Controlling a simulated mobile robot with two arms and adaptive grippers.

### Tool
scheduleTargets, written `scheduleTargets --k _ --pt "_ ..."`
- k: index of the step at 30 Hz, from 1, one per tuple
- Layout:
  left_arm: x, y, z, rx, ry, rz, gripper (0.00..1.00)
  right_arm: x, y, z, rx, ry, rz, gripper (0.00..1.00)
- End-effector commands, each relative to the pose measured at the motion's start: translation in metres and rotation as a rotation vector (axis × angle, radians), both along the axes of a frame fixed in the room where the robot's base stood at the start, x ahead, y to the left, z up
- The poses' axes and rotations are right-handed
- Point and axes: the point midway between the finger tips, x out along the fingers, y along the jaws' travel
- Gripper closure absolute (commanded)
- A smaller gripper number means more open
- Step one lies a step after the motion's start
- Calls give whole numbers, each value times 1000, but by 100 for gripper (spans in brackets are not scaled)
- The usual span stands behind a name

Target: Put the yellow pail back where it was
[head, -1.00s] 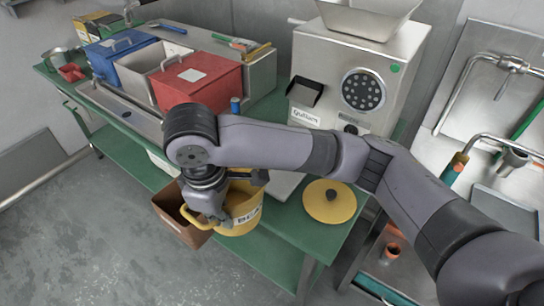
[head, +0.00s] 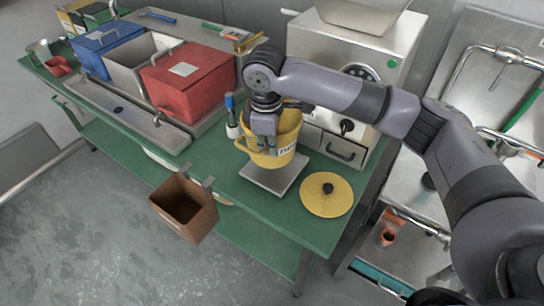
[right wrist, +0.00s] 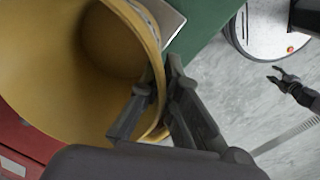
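The yellow pail (head: 286,130) is upright at the front of the grinder (head: 345,50), over a grey metal plate (head: 262,180). I cannot tell whether its base touches the plate. The yellow lid (head: 327,196) lies on the green table to the right of the plate. A black gripper, seemingly my left one (right wrist: 275,76), shows far off with its fingers apart and empty.
A brown open box (head: 186,207) hangs at the green table's front edge (head: 250,200). Red (head: 190,85) and blue (head: 108,48) lidded bins stand left. A small white container with a blue-topped tool (head: 232,125) is close left of the pail. A sink is at right.

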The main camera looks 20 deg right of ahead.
Motion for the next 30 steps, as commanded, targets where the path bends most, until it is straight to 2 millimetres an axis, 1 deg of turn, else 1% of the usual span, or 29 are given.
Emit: scheduleTargets --k 1,2,3,4,10,15,17,19,22,30 --pt "6 -1 4 -1 -10 0 60 6 -9 3 -1 -1 -6 100" --pt "8 -1 5 -2 -14 0 60 9 -12 2 -1 -2 -4 100" --pt "10 -1 6 -2 -16 0 60 6 -9 -7 -1 3 1 100" --pt "10 -1 7 -3 -17 0 60 6 -9 -11 -1 2 1 100" --pt "5 -1 9 -2 -9 1 60 6 -8 -27 0 1 0 100" --pt "-1 0 15 0 0 2 60 6 -8 -55 -1 2 -1 100" --pt "-2 0 16 -1 2 2 60 6 -8 -63 0 1 0 100" --pt "-3 0 22 0 4 2 60 8 -11 -65 0 -1 -1 100" --pt "-3 0 21 0 4 3 60 9 -11 -69 0 -2 0 100" --pt "-3 0 21 1 4 3 60 8 -11 -72 0 -1 1 100"
